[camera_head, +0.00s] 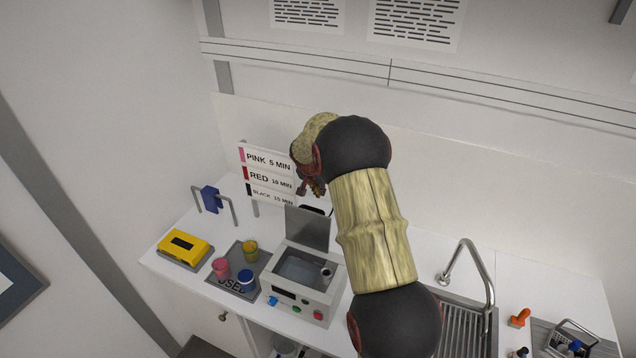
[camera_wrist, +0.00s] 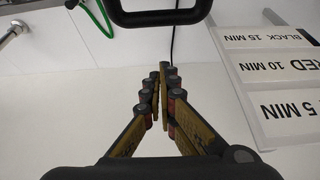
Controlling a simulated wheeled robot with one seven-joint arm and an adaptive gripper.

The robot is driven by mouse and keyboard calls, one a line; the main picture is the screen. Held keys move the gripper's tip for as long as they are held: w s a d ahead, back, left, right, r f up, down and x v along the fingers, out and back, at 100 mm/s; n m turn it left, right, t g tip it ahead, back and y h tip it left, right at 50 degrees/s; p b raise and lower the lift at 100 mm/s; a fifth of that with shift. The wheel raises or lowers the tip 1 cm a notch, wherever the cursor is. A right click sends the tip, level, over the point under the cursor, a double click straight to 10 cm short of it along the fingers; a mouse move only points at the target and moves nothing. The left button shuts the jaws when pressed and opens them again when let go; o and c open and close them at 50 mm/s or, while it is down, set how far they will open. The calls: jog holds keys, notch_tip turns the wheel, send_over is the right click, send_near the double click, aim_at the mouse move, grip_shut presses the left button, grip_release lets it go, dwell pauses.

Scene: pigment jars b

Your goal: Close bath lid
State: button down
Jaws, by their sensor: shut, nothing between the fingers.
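The bath (camera_head: 311,300) is a light box with coloured knobs on its front, on the white counter. Its grey lid (camera_head: 307,229) stands upright and open at the back edge of the basin. A black handle shows behind the lid's top, and a black handle bar (camera_wrist: 160,18) crosses the top of the wrist view. My gripper (camera_head: 314,189) is above and behind the lid's top edge. In the wrist view my gripper (camera_wrist: 161,72) is shut and empty, with its fingertips below the handle bar in the picture and apart from it.
A sign rack (camera_head: 266,175) stands close left of my gripper. Jars (camera_head: 221,268) stand on a dark mat left of the bath, beside a yellow device (camera_head: 185,249). A sink tap (camera_head: 487,270) is at right. A green hose (camera_wrist: 96,18) shows in the wrist view.

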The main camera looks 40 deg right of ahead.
jog(key=a, duration=0.1)
jog(key=s+a+p, duration=0.1)
jog(key=a+f, duration=0.1)
jog(key=shift+s+a, duration=0.1)
jog(key=shift+s, duration=0.3)
jog(key=shift+a, duration=0.1)
jog(key=shift+s+b, duration=0.1)
jog(key=shift+b, duration=0.5)
jog(key=shift+s+a+r+b, duration=0.15)
jog(key=shift+a+b, duration=0.15)
jog(key=shift+b, duration=0.65)
jog(key=shift+s+a+h+b, duration=0.15)
jog(key=shift+a+h+b, duration=0.15)
jog(key=shift+b, duration=0.6)
